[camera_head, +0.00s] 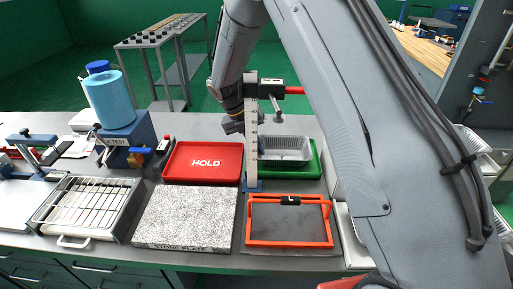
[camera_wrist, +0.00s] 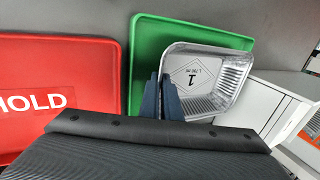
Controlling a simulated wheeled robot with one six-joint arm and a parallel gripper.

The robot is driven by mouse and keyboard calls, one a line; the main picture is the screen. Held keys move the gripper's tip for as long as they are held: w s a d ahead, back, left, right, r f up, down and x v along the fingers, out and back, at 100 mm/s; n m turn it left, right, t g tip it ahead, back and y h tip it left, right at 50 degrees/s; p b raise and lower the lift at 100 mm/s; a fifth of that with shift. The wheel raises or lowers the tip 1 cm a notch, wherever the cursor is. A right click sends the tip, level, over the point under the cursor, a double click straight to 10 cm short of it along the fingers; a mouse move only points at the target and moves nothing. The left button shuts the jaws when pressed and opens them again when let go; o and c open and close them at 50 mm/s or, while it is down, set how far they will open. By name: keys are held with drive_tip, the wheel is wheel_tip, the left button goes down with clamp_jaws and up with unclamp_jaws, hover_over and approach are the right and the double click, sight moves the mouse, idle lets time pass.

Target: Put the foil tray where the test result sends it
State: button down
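The foil tray (camera_head: 285,149) is a silvery open pan with ribbed walls. It shows over the green tray (camera_head: 301,174) in the head view, behind a tall gauge post. In the wrist view the foil tray (camera_wrist: 232,90) has a label with a "1" on its floor and overlaps the lower right of the green tray (camera_wrist: 150,32). My gripper (camera_wrist: 160,85) has its two dark fingers close together at the foil tray's left rim, seemingly pinching it. I cannot tell whether the foil tray rests on the green tray or hangs just above it.
A red tray marked HOLD (camera_head: 204,174) lies left of the green tray. In front are a stone plate (camera_head: 186,218) and an orange-framed dark plate (camera_head: 289,221). A wire rack (camera_head: 84,205) and a blue tester (camera_head: 125,140) stand left. The gauge post (camera_head: 252,140) stands close by.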

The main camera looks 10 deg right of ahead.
drive_tip(key=shift+f, duration=0.2)
drive_tip(key=c, duration=1.9)
unclamp_jaws()
drive_tip(key=b+v, duration=0.2)
drive_tip(key=v, duration=0.5)
drive_tip(key=shift+a+r, duration=0.15)
drive_tip(key=shift+r, duration=0.25)
drive_tip(key=shift+p+x, duration=1)
drive_tip(key=shift+x, duration=2.95)
